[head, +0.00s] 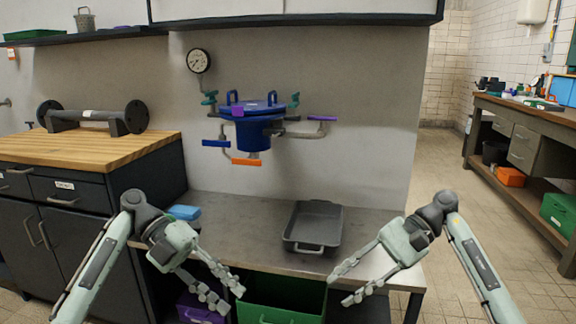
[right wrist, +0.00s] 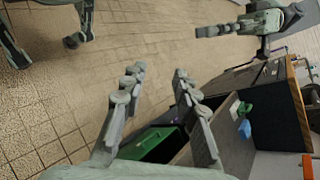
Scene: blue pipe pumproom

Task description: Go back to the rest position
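My left gripper (head: 222,291) is open and empty in the head view, in front of the low grey bench (head: 240,248). My right gripper (head: 338,290) is open and empty in front of the same bench, to the right of the left one. Its two spread fingers show in the right wrist view (right wrist: 157,82) with nothing between them. My left gripper also shows at the top of the right wrist view (right wrist: 222,30). Both arms are bent, with the grippers turned inward toward each other.
A green crate (head: 281,300) and a purple crate (head: 200,309) stand below. A blue pipe vessel (head: 252,130) is on the wall. A wooden-topped cabinet (head: 85,148) is left; open floor is right.

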